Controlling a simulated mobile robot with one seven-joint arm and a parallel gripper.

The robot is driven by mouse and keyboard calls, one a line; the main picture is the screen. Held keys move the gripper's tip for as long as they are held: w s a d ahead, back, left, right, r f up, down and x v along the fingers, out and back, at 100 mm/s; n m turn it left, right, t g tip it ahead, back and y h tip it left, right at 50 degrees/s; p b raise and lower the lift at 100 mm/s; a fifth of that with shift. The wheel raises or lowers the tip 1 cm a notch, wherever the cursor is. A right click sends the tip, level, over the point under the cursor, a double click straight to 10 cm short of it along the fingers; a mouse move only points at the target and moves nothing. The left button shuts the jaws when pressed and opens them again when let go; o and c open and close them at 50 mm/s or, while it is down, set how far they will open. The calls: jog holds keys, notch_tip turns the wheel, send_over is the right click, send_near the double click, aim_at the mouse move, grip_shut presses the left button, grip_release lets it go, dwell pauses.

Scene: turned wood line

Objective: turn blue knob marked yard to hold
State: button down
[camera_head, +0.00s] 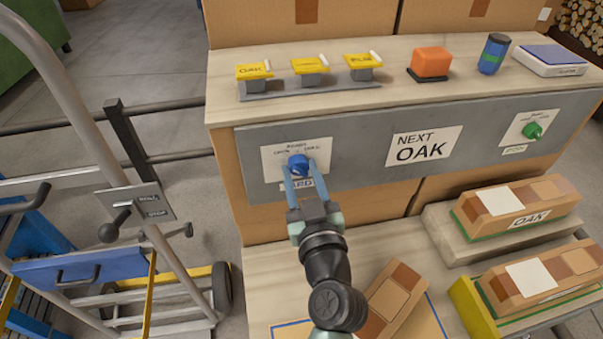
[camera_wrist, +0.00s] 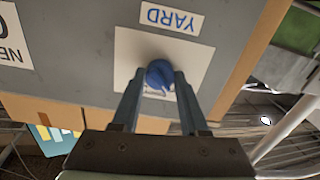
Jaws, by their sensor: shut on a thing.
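The blue knob (camera_head: 298,164) sits on a white plate (camera_head: 268,160) on the grey front panel, at the panel's left end. Small print on the plate is too blurred to read fully. A label below the knob is partly covered by my gripper in the head view; the wrist view shows it as YARD (camera_wrist: 171,18). My gripper (camera_head: 300,178) reaches the panel from below and is shut on the knob. In the wrist view the knob (camera_wrist: 159,74) lies between the two finger ends. Its pointer direction is hard to tell.
A NEXT OAK sign (camera_head: 423,147) and a green knob (camera_head: 532,131) are farther right on the panel. Yellow tags (camera_head: 310,65) and an orange block (camera_head: 431,62) stand on the shelf above. A metal frame with a lever (camera_head: 115,226) stands left.

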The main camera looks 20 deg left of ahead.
jog(key=shift+m, duration=0.4)
jog(key=m, duration=0.3)
jog(key=shift+m, duration=0.4)
jog(key=m, duration=0.4)
jog(key=shift+m+p, duration=0.3)
jog(key=shift+p, duration=0.1)
jog(key=m+p, duration=0.1)
jog(key=m, duration=0.3)
jog(key=shift+m+p, duration=0.85)
jog(key=shift+m, duration=1.45)
jog(key=shift+c, duration=2.1)
grip_release()
